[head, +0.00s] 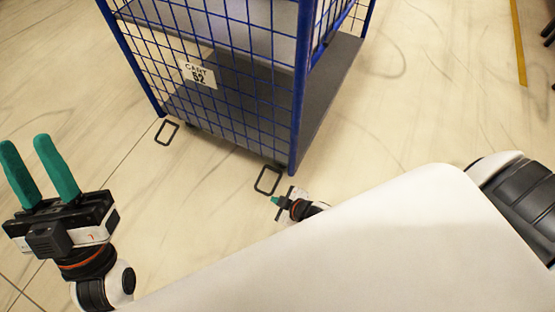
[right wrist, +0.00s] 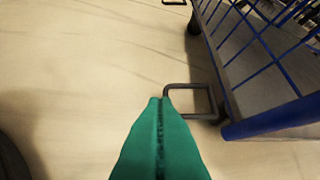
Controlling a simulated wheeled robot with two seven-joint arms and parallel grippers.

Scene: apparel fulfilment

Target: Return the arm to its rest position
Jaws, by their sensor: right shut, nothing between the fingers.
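My left gripper (head: 37,170) is at the left of the head view, its two green fingers apart, with nothing between them. My right gripper (head: 275,200) shows small and low in the head view, partly hidden behind my white body. In the right wrist view its green fingers (right wrist: 161,105) are pressed together and hold nothing. They point toward a dark foot-pedal loop of the cart; I cannot tell whether they touch it.
A blue wire-mesh cart (head: 235,100) with grey shelves and a "CART 52" sign (head: 198,75) stands ahead. Dark loops (head: 267,180) stick out at its base near my right gripper. The pale floor (head: 60,90) is clear to the left.

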